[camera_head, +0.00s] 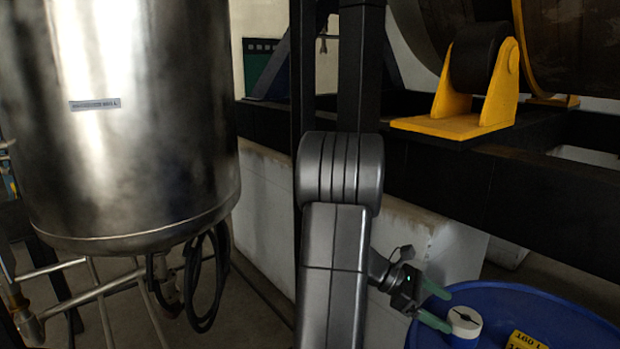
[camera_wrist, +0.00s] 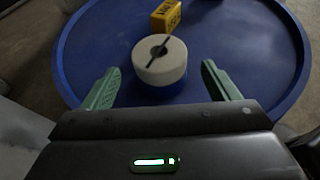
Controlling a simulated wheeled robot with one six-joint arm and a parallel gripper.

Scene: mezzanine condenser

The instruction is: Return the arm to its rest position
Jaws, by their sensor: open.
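My gripper (camera_head: 434,306) is at the lower right in the head view, at the end of my grey arm, over the near left part of a blue drum top. Its two green fingers are spread open. In the wrist view my gripper (camera_wrist: 166,90) shows its fingers apart, with a round white cap (camera_wrist: 159,60) beyond and between them. The cap has a dark slot across its top and also shows in the head view (camera_head: 465,321). I cannot tell whether the fingers touch the cap; a gap shows on both sides in the wrist view.
The blue drum (camera_head: 540,310) carries a yellow labelled block (camera_head: 524,341). A large steel tank (camera_head: 130,120) with black hoses (camera_head: 205,285) stands at the left. A black beam (camera_head: 540,195) with a yellow roller bracket (camera_head: 460,125) crosses behind my arm, above a low white wall (camera_head: 270,200).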

